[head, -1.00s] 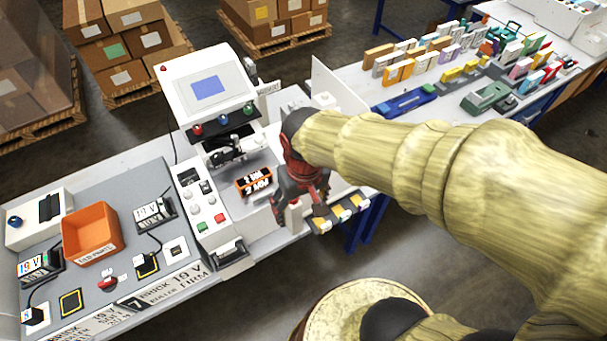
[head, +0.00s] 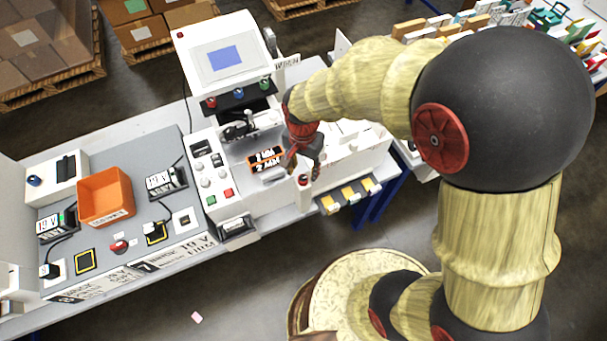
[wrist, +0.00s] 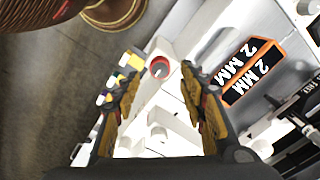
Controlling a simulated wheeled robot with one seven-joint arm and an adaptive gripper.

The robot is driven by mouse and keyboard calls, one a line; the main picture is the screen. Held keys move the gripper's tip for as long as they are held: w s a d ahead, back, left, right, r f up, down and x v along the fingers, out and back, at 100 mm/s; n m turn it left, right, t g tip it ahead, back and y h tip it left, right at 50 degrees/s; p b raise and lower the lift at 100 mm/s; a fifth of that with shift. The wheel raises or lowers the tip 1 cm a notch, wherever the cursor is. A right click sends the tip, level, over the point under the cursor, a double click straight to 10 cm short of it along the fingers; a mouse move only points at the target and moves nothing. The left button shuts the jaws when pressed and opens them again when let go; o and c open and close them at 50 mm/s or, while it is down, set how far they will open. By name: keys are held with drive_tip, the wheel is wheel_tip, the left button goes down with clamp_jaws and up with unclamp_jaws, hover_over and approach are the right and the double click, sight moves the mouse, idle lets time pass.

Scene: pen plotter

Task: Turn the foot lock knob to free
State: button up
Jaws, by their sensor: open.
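In the wrist view my gripper (wrist: 163,72) is open and empty, with one finger on each side of the knob and a gap to both. I cannot tell the height left between fingertips and knob. No lock or free marking is readable.
An orange-and-black 2 MM block (wrist: 246,72) lies close to the right finger. Yellow-marked slots (head: 349,194) line the plotter's front edge. The control panel (head: 213,176) and screen (head: 222,57) stand left and behind. An orange bin (head: 105,197) is farther left.

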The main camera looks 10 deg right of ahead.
sight(303, 178)
drive_tip(key=shift+f, duration=2)
drive_tip(key=shift+c, duration=0.2)
clamp_jaws()
